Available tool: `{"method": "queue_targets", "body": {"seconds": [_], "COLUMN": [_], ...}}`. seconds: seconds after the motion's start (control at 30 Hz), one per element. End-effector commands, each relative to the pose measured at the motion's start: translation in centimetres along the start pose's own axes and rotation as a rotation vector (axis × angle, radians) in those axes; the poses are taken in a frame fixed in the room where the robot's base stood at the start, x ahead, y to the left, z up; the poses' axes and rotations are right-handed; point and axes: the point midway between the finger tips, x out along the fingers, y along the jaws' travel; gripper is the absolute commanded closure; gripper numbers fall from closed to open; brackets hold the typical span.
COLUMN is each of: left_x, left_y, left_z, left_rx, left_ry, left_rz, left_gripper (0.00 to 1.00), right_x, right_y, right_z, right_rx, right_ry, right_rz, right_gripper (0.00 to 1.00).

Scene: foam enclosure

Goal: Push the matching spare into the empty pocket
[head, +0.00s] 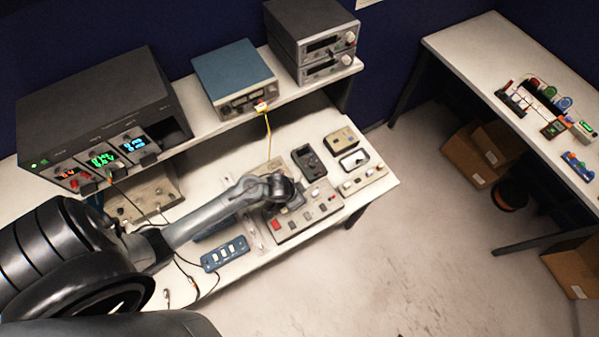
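A grey panel (297,224) with a red block and several small dark and light inserts lies near the front edge of the bench. Its upper left part is hidden under my arm, and I cannot tell which pocket is empty. My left gripper (290,203) is over that part of the panel. It is small and dark here, so its fingers and anything between them cannot be made out. Several small light and red pieces (365,180) lie on a pale strip right of the panel; I cannot tell which one matches. My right gripper is not in view.
A black open tray (308,162), a tan box (342,140) and a light-topped case (354,160) stand behind the panel. A blue power strip (225,254) and cables lie left of it. A shelf with instruments (235,78) runs along the back.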

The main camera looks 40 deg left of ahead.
Motion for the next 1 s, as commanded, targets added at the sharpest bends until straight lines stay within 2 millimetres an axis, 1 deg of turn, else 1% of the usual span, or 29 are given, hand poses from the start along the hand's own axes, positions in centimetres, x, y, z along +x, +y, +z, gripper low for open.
{"method": "queue_targets", "body": {"seconds": [0.27, 0.67, 1.0], "left_x": [-0.07, 0.05, 0.68], "left_y": [-0.02, -0.01, -0.01], "left_z": [-0.01, 0.02, 0.27], "left_rx": [0.001, 0.000, 0.000], "left_ry": [-0.001, 0.000, 0.000], "left_rz": [0.000, 0.000, 0.000], "left_gripper": [1.00, 1.00, 1.00], "right_x": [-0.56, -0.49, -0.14], "right_y": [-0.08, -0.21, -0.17], "right_z": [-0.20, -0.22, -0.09], "right_rx": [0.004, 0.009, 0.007], "right_ry": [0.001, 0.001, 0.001], "right_rz": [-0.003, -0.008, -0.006], "right_gripper": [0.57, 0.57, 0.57]}}
